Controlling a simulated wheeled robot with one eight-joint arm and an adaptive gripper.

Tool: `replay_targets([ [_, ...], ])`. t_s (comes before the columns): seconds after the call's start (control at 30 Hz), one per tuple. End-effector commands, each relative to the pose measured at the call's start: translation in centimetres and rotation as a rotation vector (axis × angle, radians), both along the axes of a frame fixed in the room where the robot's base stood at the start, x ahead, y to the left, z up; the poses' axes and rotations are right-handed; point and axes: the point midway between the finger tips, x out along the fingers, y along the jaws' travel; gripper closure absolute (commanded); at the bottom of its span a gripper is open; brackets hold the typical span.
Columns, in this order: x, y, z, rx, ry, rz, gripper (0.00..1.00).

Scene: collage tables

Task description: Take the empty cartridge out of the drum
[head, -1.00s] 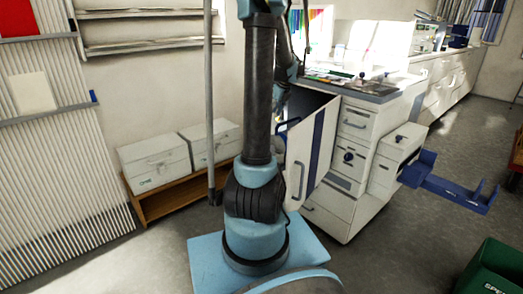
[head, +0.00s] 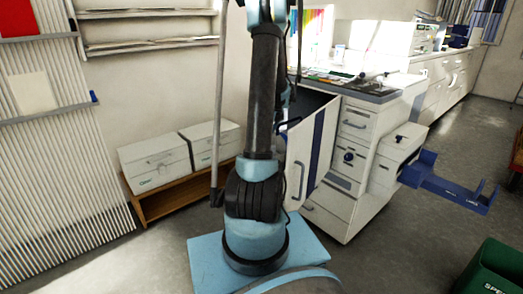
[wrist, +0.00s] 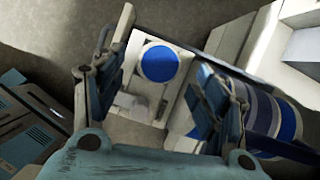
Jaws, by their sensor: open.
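In the wrist view, my gripper (wrist: 155,85) is open, with its two dark fingers apart and nothing held between them. A round blue disc (wrist: 158,64) on a white body shows between and beyond the fingers. A cylinder with blue and pale bands (wrist: 268,118) lies to the right of the right finger. I cannot tell for certain which of these is the drum or the empty cartridge. In the head view, the white machine (head: 352,196) stands with its front door (head: 305,152) open, and my arm hides the gripper and most of the opening.
A blue bracket-like tray (head: 450,188) sticks out from the machine's right side. A green bin (head: 492,272) stands at the lower right. Two white boxes (head: 155,163) sit on a low wooden shelf (head: 165,207) at the left. Open grey floor lies right of the machine.

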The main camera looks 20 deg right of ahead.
Motion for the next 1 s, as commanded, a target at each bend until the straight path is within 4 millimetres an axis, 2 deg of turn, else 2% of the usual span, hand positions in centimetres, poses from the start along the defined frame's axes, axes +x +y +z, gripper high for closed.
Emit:
replay_targets([
  [0.17, 0.2, 0.3, -0.8, 0.000, 0.001, 0.000, 0.34],
  [0.5, 1.3, 1.4, -4.5, -0.001, 0.001, 0.001, 0.34],
  [0.87, 1.5, 1.5, -5.1, 0.000, 0.000, 0.000, 0.34],
  [1.0, 1.5, 1.5, -5.1, 0.000, 0.000, 0.000, 0.63],
])
